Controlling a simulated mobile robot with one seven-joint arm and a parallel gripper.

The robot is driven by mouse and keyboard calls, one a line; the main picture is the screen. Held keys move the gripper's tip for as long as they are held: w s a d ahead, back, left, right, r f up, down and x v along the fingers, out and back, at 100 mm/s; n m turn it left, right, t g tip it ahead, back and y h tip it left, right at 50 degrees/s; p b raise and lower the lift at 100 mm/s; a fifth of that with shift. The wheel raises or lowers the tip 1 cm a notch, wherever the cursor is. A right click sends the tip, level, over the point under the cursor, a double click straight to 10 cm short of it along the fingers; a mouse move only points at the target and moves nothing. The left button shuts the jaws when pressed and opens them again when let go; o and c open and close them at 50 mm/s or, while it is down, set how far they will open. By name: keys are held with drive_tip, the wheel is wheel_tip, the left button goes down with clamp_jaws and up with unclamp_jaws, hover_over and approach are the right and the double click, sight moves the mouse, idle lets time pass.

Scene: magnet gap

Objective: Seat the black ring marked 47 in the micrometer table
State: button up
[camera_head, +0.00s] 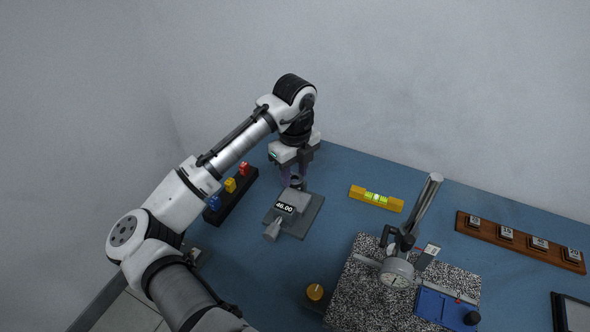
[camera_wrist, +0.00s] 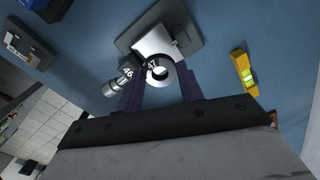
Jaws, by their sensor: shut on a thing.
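The black ring marked 47 (camera_wrist: 168,82) is between the fingers of my gripper (camera_wrist: 160,84), which is shut on it. In the wrist view its 47 label faces the camera and pale metal shows through its hole. The micrometer table (camera_head: 312,209) is a grey base with a silver block, a thimble and a display reading 46.00; it also shows in the wrist view (camera_wrist: 150,42). In the head view my gripper (camera_head: 295,184) points down at the block's far side, with the dark ring low between the fingers. I cannot tell whether the ring touches the table.
A black rack (camera_head: 238,201) with blue, yellow and red pieces stands left. A yellow spirit level (camera_head: 376,198) lies right of the micrometer table. A speckled plate (camera_head: 350,300) with a dial gauge stand is at front right. A wooden rack (camera_head: 520,241) is far right.

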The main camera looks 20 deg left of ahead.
drive_tip(key=shift+f+b, duration=1.85)
drive_tip(key=shift+f, duration=1)
drive_tip(key=o, duration=1)
drive_tip(key=shift+s, duration=0.1)
drive_tip(key=c, duration=0.5)
drive_tip(key=o, duration=0.6)
drive_tip(key=shift+r, duration=0.1)
drive_tip(key=shift+c, duration=0.2)
